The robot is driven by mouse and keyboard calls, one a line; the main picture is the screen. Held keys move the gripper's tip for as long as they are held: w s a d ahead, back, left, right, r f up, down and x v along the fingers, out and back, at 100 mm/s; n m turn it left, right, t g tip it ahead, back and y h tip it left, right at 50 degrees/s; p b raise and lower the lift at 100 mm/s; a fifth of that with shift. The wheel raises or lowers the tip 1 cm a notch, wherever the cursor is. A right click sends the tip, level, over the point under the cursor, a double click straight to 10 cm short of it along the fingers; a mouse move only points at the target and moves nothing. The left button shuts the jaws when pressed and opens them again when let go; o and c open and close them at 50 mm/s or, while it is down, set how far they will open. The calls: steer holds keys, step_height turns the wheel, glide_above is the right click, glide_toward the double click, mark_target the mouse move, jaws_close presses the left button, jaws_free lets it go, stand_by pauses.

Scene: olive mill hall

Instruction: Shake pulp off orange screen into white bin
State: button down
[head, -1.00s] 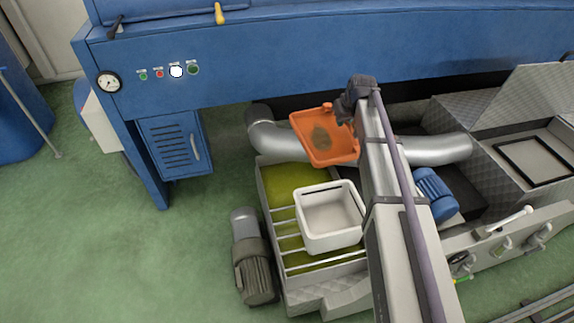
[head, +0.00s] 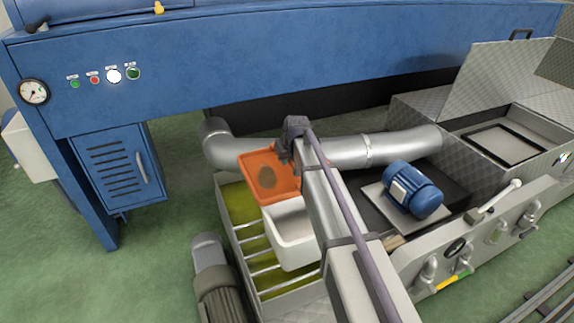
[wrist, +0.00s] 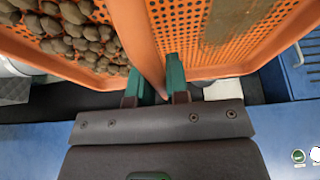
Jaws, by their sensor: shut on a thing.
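My gripper (head: 285,152) is shut on the orange screen (head: 252,160). In the wrist view, the green fingers (wrist: 157,88) close on a rib of the perforated orange screen (wrist: 178,38). Brown lumps of pulp (wrist: 75,32) lie on the left part of the screen; the right part shows bare holes and a smooth, dull patch. In the head view, the pulp is a brown patch (head: 268,178). The white bin (head: 293,254) stands below, on the bars of a tank. The screen overlaps its far left edge in the picture; I cannot tell whether they touch.
The tank (head: 240,205) holds yellow-green stuff under bars. A silver pipe (head: 345,152) runs behind the screen. A blue motor (head: 412,190) sits to the right, a grey motor (head: 212,268) to the left. A blue machine (head: 320,65) closes off the back.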

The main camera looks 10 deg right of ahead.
steer(key=s+r+t, duration=0.1)
steer(key=r+t, duration=0.1)
steer(key=s+d+r+t+y+b, duration=0.1)
steer(key=s+r+t, duration=0.1)
steer(key=t, duration=0.1)
steer(key=s+r+t, duration=0.2)
steer(key=r, duration=0.1)
steer(key=shift+s+d+t+y, duration=0.2)
steer(key=shift+t+y, duration=0.1)
steer(key=shift+y, duration=0.1)
steer(key=s+t+b, duration=0.2)
steer(key=s+d+t+y+b, duration=0.1)
steer(key=b, duration=0.2)
steer(key=shift+s+t+b, duration=0.3)
steer(key=shift+s+t, duration=0.05)
steer(key=shift+t, duration=0.05)
steer(key=shift+s+d+r+t+y+b, duration=0.15)
steer(key=shift+s+r+t+b, duration=0.2)
steer(key=shift+s+t+b, duration=0.25)
steer(key=shift+s+d+r+t+y+b, duration=0.15)
steer(key=shift+s+r+t+b, duration=0.25)
steer(key=shift+t+b, duration=0.2)
step_height(320, 180, up, 32)
steer(key=p, duration=3.2)
